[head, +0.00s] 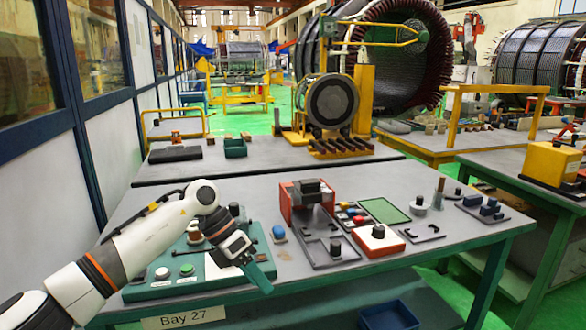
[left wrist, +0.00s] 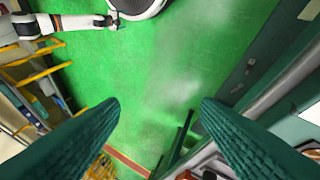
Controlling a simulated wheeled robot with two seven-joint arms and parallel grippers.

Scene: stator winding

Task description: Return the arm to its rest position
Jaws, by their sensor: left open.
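My left arm (head: 135,248) comes in from the lower left in the head view, white with orange bands. It reaches over the left part of the workbench. My left gripper (head: 259,275) hangs at the bench's front edge, in front of a green panel with buttons (head: 165,285). In the left wrist view the two green ribbed fingers of the left gripper (left wrist: 160,106) stand wide apart.
The near bench (head: 455,238) carries a red-and-black fixture (head: 308,200), a dark tray (head: 328,248), a red box with a black knob (head: 378,240) and a green mat (head: 384,211). A blue bin (head: 390,316) sits below. A glazed partition (head: 85,110) runs along the left.

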